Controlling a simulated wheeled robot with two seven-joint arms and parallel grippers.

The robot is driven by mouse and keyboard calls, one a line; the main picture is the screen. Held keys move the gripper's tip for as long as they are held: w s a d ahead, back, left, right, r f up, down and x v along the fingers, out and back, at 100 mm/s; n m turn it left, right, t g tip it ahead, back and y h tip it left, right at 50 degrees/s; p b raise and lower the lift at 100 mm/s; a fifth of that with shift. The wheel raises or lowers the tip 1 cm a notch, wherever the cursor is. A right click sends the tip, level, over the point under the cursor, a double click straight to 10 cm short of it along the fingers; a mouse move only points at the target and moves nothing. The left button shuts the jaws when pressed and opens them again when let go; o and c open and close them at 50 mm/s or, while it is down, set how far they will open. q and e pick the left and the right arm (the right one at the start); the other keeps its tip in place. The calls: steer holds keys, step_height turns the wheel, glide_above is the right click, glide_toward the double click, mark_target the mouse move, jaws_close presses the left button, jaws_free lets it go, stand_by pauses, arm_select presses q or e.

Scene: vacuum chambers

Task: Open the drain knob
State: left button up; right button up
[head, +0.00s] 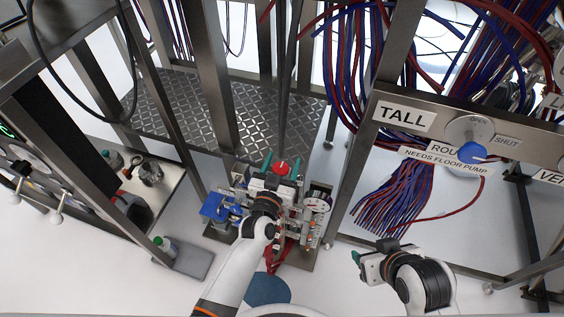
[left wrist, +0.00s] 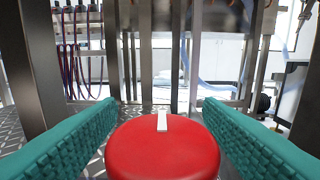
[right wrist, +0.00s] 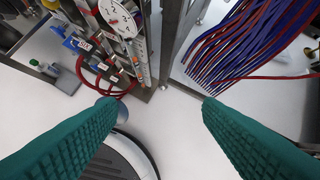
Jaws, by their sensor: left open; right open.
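A round red knob with a white pointer mark (left wrist: 160,158) sits between the two green fingers of my left gripper (left wrist: 160,135) in the left wrist view. The fingers are open, one on each side, with a gap to the knob visible at least on the left. In the head view the red knob (head: 281,168) shows just beyond my left gripper (head: 279,163), on top of a valve assembly. No label reading drain is legible. My right gripper (head: 360,262) is open and empty at the lower right, and its green fingers (right wrist: 160,110) show apart above the floor in the right wrist view.
A gauge (head: 316,204) and a blue handle (head: 212,207) flank the valve assembly. Metal posts rise behind the red knob.

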arm_select(q)
steer(key=p+v, duration=0.1)
steer(key=v, duration=0.2)
steer(key=shift+s, duration=0.25)
steer(key=p+v, duration=0.1)
steer(key=v, duration=0.7)
steer(key=shift+a, duration=0.15)
arm_select(e)
steer(key=s+g, duration=0.1)
steer(key=s+d, duration=0.1)
steer(key=s, duration=0.1)
steer(key=s+g, duration=0.1)
steer(key=shift+s+d+r+g+h, duration=0.2)
steer(key=shift+s+r+g+h, duration=0.1)
arm_select(q)
steer(key=shift+s, duration=0.15)
